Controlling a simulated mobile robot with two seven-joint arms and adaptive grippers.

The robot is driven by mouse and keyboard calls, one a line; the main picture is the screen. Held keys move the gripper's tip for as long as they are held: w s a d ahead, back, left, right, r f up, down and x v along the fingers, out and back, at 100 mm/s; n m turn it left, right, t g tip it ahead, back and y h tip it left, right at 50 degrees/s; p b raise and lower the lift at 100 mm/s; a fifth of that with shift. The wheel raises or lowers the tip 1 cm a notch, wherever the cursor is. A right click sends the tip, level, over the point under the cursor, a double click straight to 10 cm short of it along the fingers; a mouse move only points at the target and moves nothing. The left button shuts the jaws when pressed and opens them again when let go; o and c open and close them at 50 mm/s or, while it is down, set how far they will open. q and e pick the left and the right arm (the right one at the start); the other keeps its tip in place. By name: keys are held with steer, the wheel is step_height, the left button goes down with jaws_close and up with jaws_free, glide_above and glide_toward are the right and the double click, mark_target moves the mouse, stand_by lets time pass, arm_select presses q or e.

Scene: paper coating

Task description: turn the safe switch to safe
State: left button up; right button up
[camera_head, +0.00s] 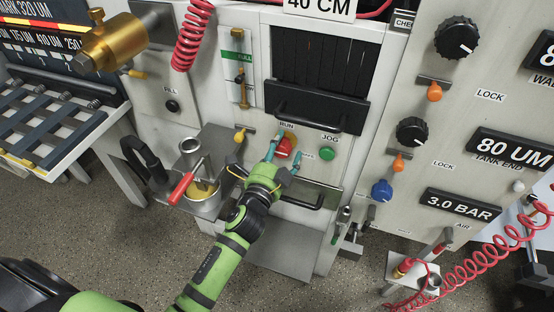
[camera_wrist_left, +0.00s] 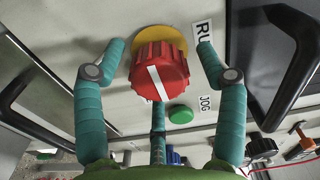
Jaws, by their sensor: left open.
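The safe switch is a red ribbed knob (camera_head: 284,150) with a white line on a yellow round plate, on the light machine panel. In the left wrist view the knob (camera_wrist_left: 160,72) fills the middle, and its white line slants from upper left to lower right. A RUN label (camera_wrist_left: 210,65) is beside it; another label is mostly hidden. My left gripper (camera_head: 283,160) is open, its teal fingers on both sides of the knob with gaps to it. In the left wrist view its fingertips (camera_wrist_left: 160,48) flank the knob, and a third finger is below. My right gripper is not in view.
A green JOG button (camera_head: 327,153) is just right of the knob. Dark handles (camera_head: 318,108) stick out above and below. Blue, orange and black knobs are on the right panel.

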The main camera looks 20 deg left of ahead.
arm_select(q)
steer(key=s, duration=1.1)
steer(key=shift+s+a, duration=0.15)
steer(key=shift+s, duration=0.25)
steer(key=shift+f, duration=0.15)
steer(key=s+f+n+g, duration=0.2)
steer(key=s+f+g, duration=0.1)
steer(key=f, duration=0.8)
steer(key=s+f+n+g, duration=0.3)
steer(key=s+f, duration=0.1)
steer(key=f, duration=0.7)
steer(key=s+f+n+g, duration=0.2)
steer(key=s+f+g, duration=0.1)
steer(key=f, duration=0.8)
steer(key=s+a+f+n+g, duration=0.3)
steer(key=s+f, duration=0.5)
steer(key=s, duration=0.5)
steer(key=s+a+f+n+g, duration=0.3)
steer(key=s+f, duration=0.5)
steer(key=s, duration=0.4)
steer(key=shift+s+n+g+y, duration=0.3)
steer(key=shift+s+n+g, duration=0.15)
steer(key=shift+g, duration=0.55)
steer(key=shift+w, duration=0.1)
steer(key=shift+c, duration=0.4)
